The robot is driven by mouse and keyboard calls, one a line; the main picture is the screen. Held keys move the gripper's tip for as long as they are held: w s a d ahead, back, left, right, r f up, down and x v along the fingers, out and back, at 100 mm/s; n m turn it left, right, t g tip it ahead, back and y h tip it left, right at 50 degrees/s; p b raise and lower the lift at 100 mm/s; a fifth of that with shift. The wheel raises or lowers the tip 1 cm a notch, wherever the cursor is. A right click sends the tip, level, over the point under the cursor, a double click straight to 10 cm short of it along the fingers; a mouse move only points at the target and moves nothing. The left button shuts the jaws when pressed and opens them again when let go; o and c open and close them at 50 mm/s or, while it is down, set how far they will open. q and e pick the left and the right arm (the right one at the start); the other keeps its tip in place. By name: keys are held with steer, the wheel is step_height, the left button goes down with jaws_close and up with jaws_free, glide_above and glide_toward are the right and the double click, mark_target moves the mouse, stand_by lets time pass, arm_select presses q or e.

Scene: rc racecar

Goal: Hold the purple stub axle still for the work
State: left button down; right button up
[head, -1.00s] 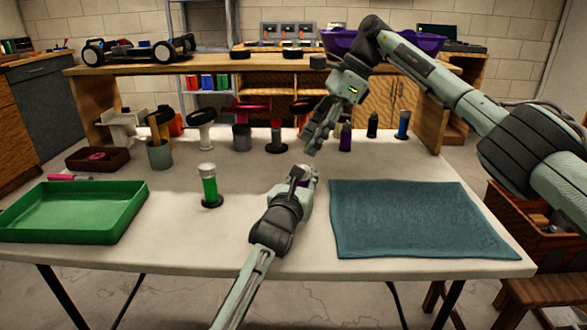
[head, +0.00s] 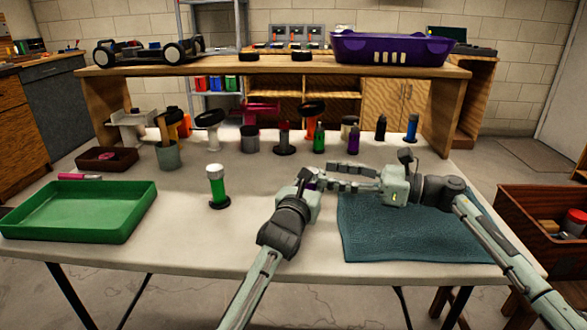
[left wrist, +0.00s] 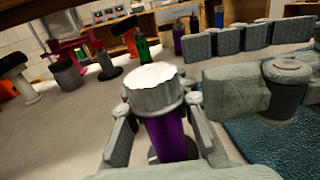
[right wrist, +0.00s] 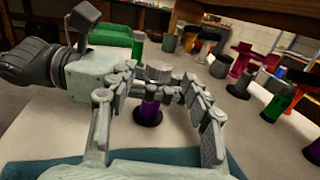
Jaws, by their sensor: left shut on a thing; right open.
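The purple stub axle (left wrist: 172,135) stands upright in the left wrist view, with a ridged pale cap (left wrist: 153,88) on top. My left gripper (head: 306,182) is shut around its purple body near the table's front middle. The right wrist view shows the purple body (right wrist: 149,110) above a dark round base. My right gripper (head: 338,172) is open and comes in level from the right. In the head view the grippers mostly hide the axle.
A green capped cylinder (head: 217,187) stands to the left, beyond it a green tray (head: 85,232). A teal mat (head: 400,240) lies under my right arm. Several upright parts line the table's back, including another purple one (head: 353,141). The front-left middle is clear.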

steer(key=x, duration=0.9)
steer(key=shift+a+f, duration=0.1)
steer(key=shift+a, duration=0.15)
steer(key=shift+c, duration=0.3)
jaws_close()
